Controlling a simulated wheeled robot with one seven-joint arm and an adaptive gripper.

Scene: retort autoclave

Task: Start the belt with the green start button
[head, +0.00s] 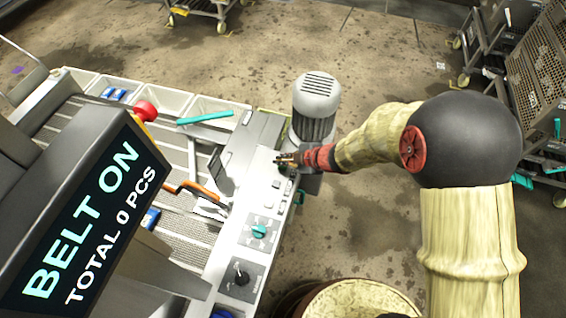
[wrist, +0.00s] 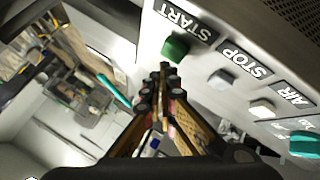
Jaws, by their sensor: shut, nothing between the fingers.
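The green start button (wrist: 175,47) sits under a START label on the grey control panel (wrist: 200,70), in the wrist view. My gripper (wrist: 165,72) is shut and empty. Its tips are just below the green button in that picture; whether they touch it I cannot tell. In the head view my gripper (head: 284,159) is at the upper end of the panel (head: 232,222), and I cannot make out the green button there. The display (head: 85,225) reads BELT ON and TOTAL 0 PCS.
Beside the start button are a grey STOP button (wrist: 221,79), a pale AIR button (wrist: 262,108) and a teal knob (wrist: 303,145). A red mushroom button (head: 145,110) stands near the display. A grey motor (head: 316,95) stands close behind my gripper.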

